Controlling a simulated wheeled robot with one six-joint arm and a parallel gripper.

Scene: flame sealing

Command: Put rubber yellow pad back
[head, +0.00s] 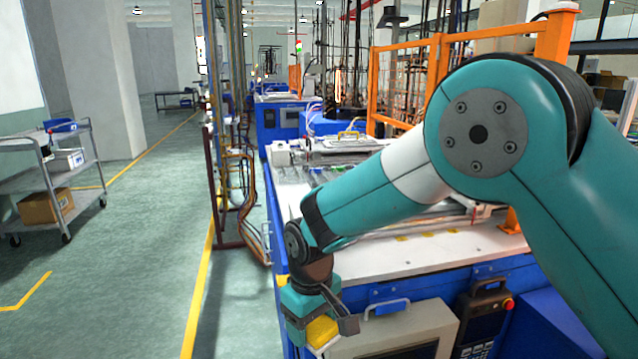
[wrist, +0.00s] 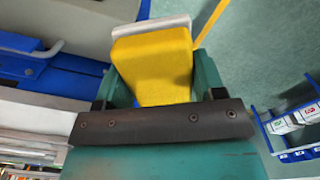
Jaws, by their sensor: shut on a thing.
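The yellow rubber pad (wrist: 156,62) sits between the fingers of my gripper (wrist: 158,80) in the wrist view, with a pale strip along its far edge. In the head view the pad (head: 322,332) shows low in the picture, held by my gripper (head: 318,322) in front of the near left corner of the blue machine bench (head: 400,292). My gripper is shut on the pad. The pad's lower part is cut off or hidden by the gripper in the head view.
A beige box panel (head: 395,338) and a dark control unit with a red button (head: 484,315) stand at the bench front. A grey cart (head: 60,185) with boxes is at the left. Open floor lies between cart and bench. Orange fencing (head: 404,85) rises behind.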

